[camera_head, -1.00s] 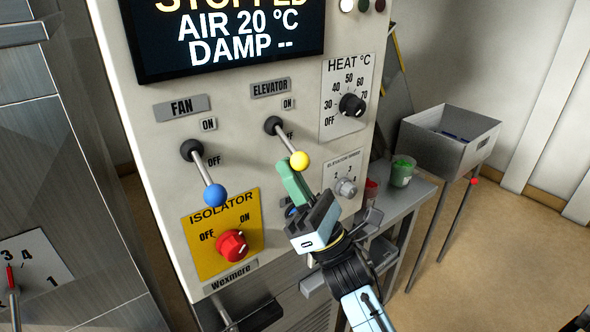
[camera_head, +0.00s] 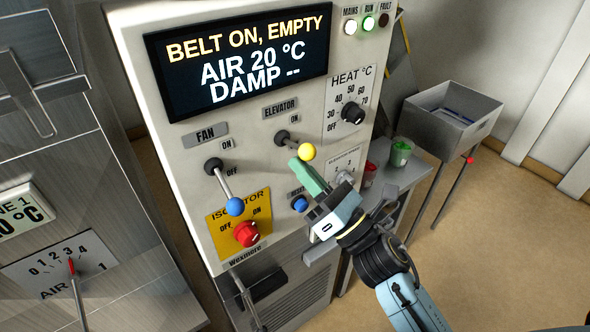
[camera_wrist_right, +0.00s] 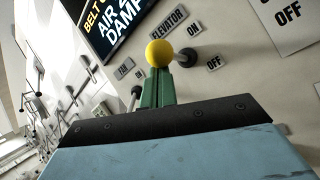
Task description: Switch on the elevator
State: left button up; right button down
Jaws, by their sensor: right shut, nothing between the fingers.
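The elevator lever has a yellow ball knob (camera_head: 307,151) on a dark pivot under the ELEVATOR label (camera_head: 280,107). It now sticks out towards me, its ball nearer pivot height. The display (camera_head: 240,62) reads "BELT ON, EMPTY", "AIR 20 °C", "DAMP --". My right gripper (camera_head: 297,163) is shut and empty, its green fingertips just below and left of the ball. In the right wrist view the yellow ball (camera_wrist_right: 159,53) sits right at the tips of the green fingers (camera_wrist_right: 158,88); I cannot tell whether they touch. My left gripper is not in view.
The fan lever with a blue ball (camera_head: 235,206) hangs down at left. A red isolator knob (camera_head: 246,233), blue button (camera_head: 299,203) and heat dial (camera_head: 353,112) are nearby. The green RUN lamp (camera_head: 368,24) is lit. A grey bin (camera_head: 440,130) stands right.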

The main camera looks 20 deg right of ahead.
jog(key=shift+d+r, duration=0.1)
jog(key=shift+r, duration=0.15)
notch_tip(320, 180, down, 4)
jog(key=a+b, duration=0.2)
jog(key=b, duration=0.2)
jog(key=s+d+b, duration=0.2)
jog(key=s+d, duration=0.1)
jog(key=s, duration=0.5)
jog(key=shift+d+f, duration=0.25)
jog(key=shift+f, duration=0.1)
